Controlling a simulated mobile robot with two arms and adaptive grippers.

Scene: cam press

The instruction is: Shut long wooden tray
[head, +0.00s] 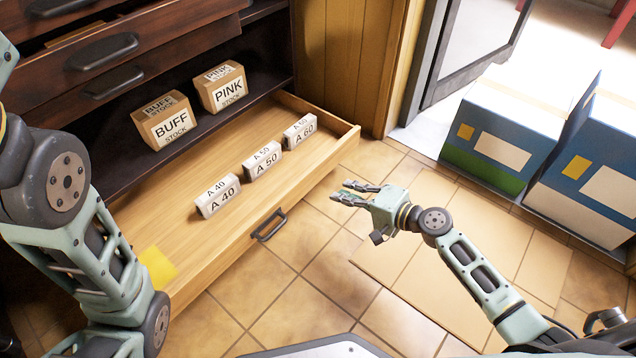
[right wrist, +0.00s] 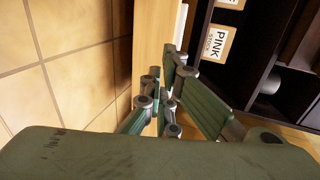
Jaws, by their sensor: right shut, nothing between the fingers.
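The long wooden tray (head: 190,247) is a wide, shallow light-wood drawer, pulled out low from a dark cabinet. It holds white blocks marked A 40 (head: 218,197), A 50 (head: 262,161) and A 60 (head: 299,131). A dark handle (head: 269,224) is on its front. My right gripper (head: 345,193) is shut and empty, to the right of the tray front in the head view, apart from the handle. In the right wrist view the shut fingers (right wrist: 172,85) are in front of the pale wood tray front (right wrist: 153,40). My left arm shows at the left; its gripper is out of view.
Boxes marked BUFF (head: 168,121) and PINK (head: 222,87) stand on the shelf above the tray. Darker drawers (head: 110,50) are above. Blue cartons (head: 510,130) stand at the right by an open door. Tiled floor (head: 320,300) before the tray is clear.

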